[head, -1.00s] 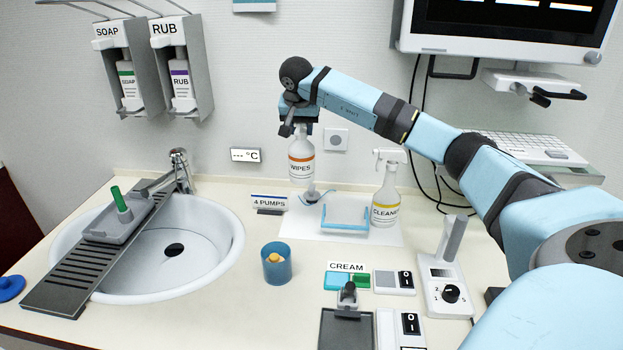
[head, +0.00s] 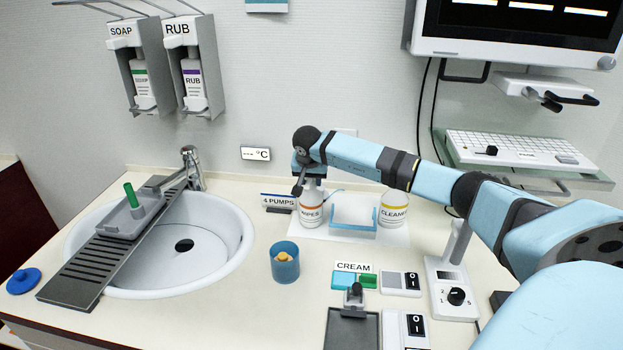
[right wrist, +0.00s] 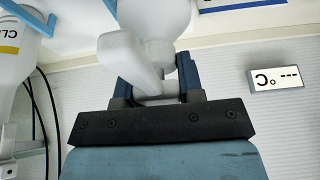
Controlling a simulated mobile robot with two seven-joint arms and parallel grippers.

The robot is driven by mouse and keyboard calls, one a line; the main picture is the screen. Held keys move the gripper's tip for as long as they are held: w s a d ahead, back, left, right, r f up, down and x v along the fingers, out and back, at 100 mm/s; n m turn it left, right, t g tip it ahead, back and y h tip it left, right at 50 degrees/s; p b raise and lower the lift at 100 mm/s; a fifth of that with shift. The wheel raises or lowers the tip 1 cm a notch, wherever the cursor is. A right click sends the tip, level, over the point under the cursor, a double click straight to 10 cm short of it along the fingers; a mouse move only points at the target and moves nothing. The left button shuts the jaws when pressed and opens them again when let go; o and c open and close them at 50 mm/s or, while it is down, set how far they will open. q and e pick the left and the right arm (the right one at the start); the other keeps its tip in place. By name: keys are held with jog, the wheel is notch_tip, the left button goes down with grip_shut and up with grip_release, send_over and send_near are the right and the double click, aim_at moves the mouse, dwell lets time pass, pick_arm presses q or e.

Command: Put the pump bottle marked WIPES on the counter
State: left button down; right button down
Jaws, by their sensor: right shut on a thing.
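The white WIPES pump bottle (head: 311,211) has an orange-banded label and is upright at the back of the counter (head: 235,315). Its base is at the white mat, beside the 4 PUMPS sign; I cannot tell whether it bears its full weight there. My left gripper is not in view.
The CLEANER bottle (head: 394,212) and a blue-edged tray (head: 354,218) stand to the right on the mat (head: 340,236). The 4 PUMPS sign (head: 278,202) is close on the left. A blue cup (head: 285,265) stands in front. The sink (head: 215,262) is at left.

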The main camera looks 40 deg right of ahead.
jog(key=shift+f, duration=0.35)
jog(key=c, duration=0.8)
grip_release()
jog(key=shift+o, duration=0.2)
jog(key=b+v, duration=0.2)
jog(key=v, duration=1)
jog(key=shift+s, duration=0.1)
